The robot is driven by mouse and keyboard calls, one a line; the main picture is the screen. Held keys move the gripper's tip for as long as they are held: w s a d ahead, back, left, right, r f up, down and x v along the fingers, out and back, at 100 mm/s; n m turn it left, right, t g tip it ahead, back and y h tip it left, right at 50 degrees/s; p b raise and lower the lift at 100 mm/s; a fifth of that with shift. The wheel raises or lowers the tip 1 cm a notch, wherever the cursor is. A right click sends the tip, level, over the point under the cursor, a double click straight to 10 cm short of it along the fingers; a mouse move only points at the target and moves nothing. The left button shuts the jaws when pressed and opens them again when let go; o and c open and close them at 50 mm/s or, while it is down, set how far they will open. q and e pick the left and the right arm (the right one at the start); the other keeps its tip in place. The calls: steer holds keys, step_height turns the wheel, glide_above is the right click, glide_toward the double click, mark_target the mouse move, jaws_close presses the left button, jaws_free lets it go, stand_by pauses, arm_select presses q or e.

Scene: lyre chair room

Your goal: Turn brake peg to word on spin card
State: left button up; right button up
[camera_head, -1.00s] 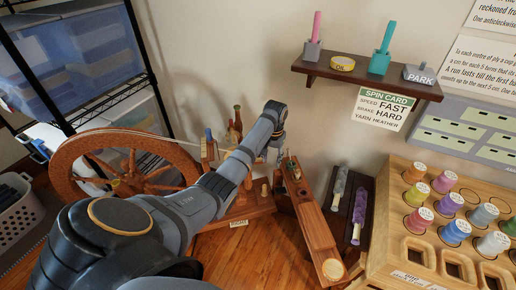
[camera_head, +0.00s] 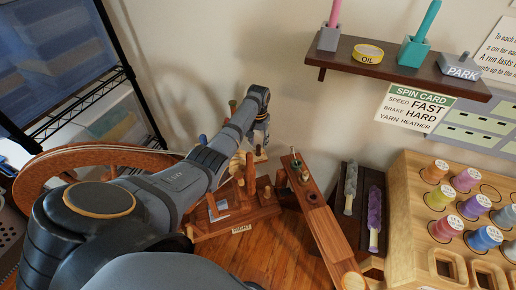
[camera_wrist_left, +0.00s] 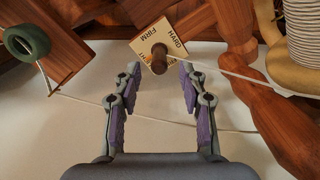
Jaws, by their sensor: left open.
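The spin card (camera_head: 416,107) hangs under the wall shelf and reads SPEED FAST, BRAKE HARD, YARN HEATHER. The brake peg (camera_wrist_left: 160,62) is a round brown knob in the left wrist view, on a small cream plate (camera_wrist_left: 174,38) lettered with HARD, FIRM and a partly hidden orange word. My left gripper (camera_wrist_left: 159,72) is open, its purple-padded fingers on either side of the peg with gaps. I cannot tell the depth between fingertips and peg. In the head view the left gripper (camera_head: 260,138) points down over the wooden spinning wheel frame (camera_head: 235,218). My right gripper is not in view.
A pale strand crosses close to the peg in the wrist view. A green ring (camera_wrist_left: 27,42) and wound bobbin (camera_wrist_left: 301,35) flank it. The large wheel (camera_head: 90,160) is left, a wooden spool rack (camera_head: 410,215) right. The shelf (camera_head: 400,65) holds an oil tin (camera_head: 368,53).

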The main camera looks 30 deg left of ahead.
mark_target(258, 145)
arm_select(q)
step_height(258, 145, down, 3)
steer(key=shift+b, duration=0.3)
steer(key=shift+f, duration=0.4)
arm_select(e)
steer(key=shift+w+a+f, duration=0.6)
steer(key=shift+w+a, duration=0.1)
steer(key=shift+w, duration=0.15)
arm_select(q)
steer(key=shift+c, duration=0.4)
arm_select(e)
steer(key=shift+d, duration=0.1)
arm_select(q)
jaws_close()
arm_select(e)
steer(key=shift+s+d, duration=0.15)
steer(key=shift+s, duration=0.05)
